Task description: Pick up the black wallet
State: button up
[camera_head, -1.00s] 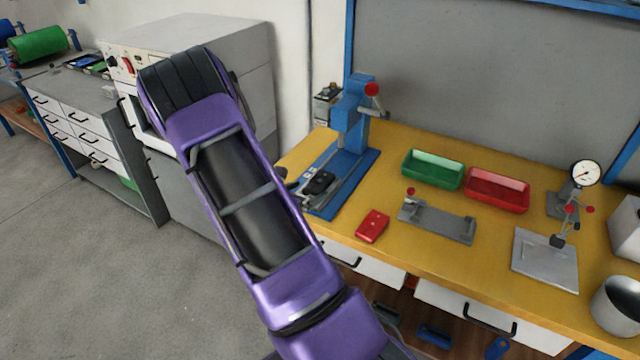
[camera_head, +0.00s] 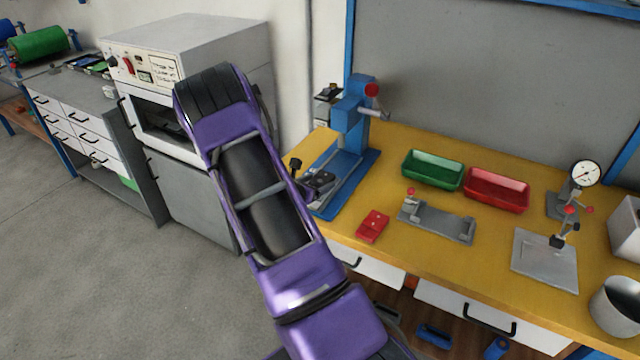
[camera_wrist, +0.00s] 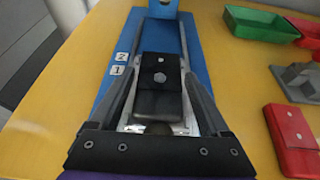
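The black wallet (camera_wrist: 160,85) has a flap with a round snap and lies on a light metal plate on the blue press base. In the head view the black wallet (camera_head: 320,180) shows small, partly behind my arm. My gripper (camera_wrist: 159,72) is open in the wrist view, one finger on each side of the wallet, with gaps between fingers and wallet. The wallet's near end is close to the gripper's dark body. The head view mostly hides my gripper behind my arm.
The blue press (camera_head: 352,110) stands at the wallet's far end. A red wallet-like piece (camera_head: 372,226), a grey fixture (camera_head: 437,222), a green bin (camera_head: 433,170) and a red bin (camera_head: 497,191) are on the yellow bench (camera_head: 400,255) to the right. A grey oven-like cabinet (camera_head: 190,50) stands left.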

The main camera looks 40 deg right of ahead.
jog(key=shift+r, duration=0.1)
jog(key=c, duration=1.1)
